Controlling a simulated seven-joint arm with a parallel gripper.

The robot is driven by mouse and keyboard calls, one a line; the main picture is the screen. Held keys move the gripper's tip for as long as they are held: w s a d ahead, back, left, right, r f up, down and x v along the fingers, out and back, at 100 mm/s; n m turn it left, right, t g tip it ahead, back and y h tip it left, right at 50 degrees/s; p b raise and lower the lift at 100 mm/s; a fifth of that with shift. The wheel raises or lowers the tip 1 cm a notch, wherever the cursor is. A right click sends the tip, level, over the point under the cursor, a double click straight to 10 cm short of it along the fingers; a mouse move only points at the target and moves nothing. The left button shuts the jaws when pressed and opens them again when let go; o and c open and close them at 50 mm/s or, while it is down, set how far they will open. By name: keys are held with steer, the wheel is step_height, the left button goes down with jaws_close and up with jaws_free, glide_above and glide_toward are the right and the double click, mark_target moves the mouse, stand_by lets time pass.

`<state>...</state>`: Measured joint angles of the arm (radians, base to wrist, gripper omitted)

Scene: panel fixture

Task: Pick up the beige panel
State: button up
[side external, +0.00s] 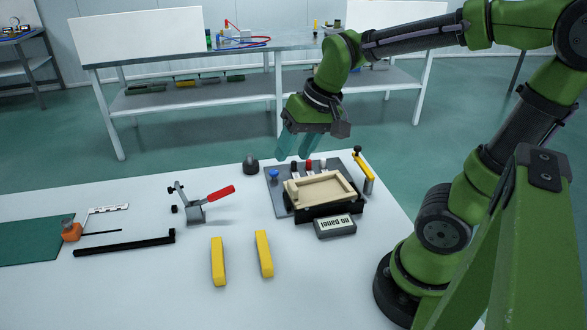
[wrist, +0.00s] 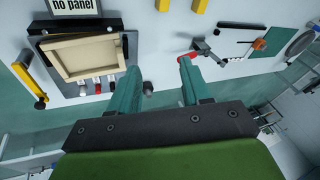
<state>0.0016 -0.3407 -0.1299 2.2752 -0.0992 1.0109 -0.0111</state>
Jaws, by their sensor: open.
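The beige panel (side external: 322,189) is a shallow rectangular tray-like piece with a raised rim. It sits slightly tilted on a black block on the grey fixture plate (side external: 278,202). It also shows in the wrist view (wrist: 85,58) at the upper left. My gripper (side external: 297,148) is above and behind the fixture, apart from the panel. Its two teal fingers are spread with nothing between them in the wrist view (wrist: 158,82). A dark sign reading "no panel" (side external: 335,226) stands at the fixture's front.
A red-handled toggle clamp (side external: 198,208) stands left of the fixture. A yellow-and-black post (side external: 366,175) rises at its right. Two yellow bars (side external: 218,262) lie in front. A black bar (side external: 125,243) and green mat (side external: 30,241) lie left.

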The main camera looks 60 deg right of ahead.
steer(key=w+d+f+m+g+h, duration=0.2)
steer(key=w+d+f+g, duration=0.15)
steer(key=w+d, duration=0.45)
glide_toward(292, 185)
steer(key=shift+g, duration=0.35)
steer(key=f, duration=0.5)
steer(key=shift+s+d+f, duration=0.15)
steer(key=shift+s+d, duration=0.1)
steer(key=shift+d, duration=0.05)
steer(key=shift+w+f, duration=0.2)
steer(key=shift+f, duration=0.7)
steer(key=shift+w+f, duration=0.15)
steer(key=shift+f, duration=0.75)
steer(key=shift+w+f, duration=0.2)
steer(key=shift+f, duration=0.7)
steer(key=shift+c, duration=0.3)
jaws_close()
